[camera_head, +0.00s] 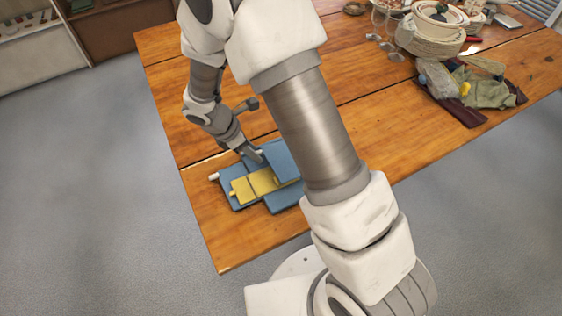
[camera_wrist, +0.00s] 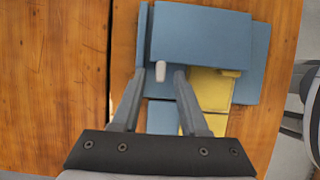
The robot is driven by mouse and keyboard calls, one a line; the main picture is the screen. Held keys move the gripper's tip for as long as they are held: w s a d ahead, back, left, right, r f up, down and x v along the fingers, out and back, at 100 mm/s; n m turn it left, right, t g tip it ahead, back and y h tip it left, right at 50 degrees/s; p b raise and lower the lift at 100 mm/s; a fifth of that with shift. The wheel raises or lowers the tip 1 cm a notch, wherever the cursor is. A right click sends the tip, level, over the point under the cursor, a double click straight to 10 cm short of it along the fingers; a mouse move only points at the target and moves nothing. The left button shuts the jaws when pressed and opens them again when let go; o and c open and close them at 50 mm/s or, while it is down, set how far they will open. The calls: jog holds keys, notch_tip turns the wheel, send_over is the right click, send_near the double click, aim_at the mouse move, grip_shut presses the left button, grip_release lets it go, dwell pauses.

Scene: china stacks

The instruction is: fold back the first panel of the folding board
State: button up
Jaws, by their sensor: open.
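The folding board lies on the wooden table in the head view, with blue panels (camera_head: 237,200) and a yellow panel (camera_head: 257,184) partly overlapping. My arm hides its right part. A white peg (camera_head: 214,177) sticks out at its left edge. In the wrist view a large blue panel (camera_wrist: 205,35) lies across the top, beside more blue panels and a yellow part (camera_wrist: 212,88). My gripper (camera_wrist: 161,78) is open over the board, also seen in the head view (camera_head: 256,155). A whitish peg (camera_wrist: 160,71) shows between its fingertips; I cannot tell whether they touch it.
The wooden table (camera_head: 165,100) is bare around the board, with its front edge close below. Stacked dishes (camera_head: 430,35), glasses (camera_head: 386,45) and a crumpled cloth (camera_head: 485,90) are at the far right. My arm crosses the middle of the head view.

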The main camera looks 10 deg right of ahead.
jog(key=c, duration=0.5)
jog(key=shift+r, duration=0.15)
jog(key=p, duration=0.1)
jog(key=r+y+p, duration=0.1)
jog(key=shift+d+p, duration=0.25)
jog(key=shift+p, duration=0.05)
jog(key=shift+w+d+r+g+y+p, duration=0.1)
jog(key=shift+d+r+g+y+p, duration=0.15)
jog(key=shift+p, duration=0.5)
jog(key=shift+r+y+p, duration=0.15)
jog(key=shift+y+p, duration=0.2)
jog(key=shift+p, duration=0.25)
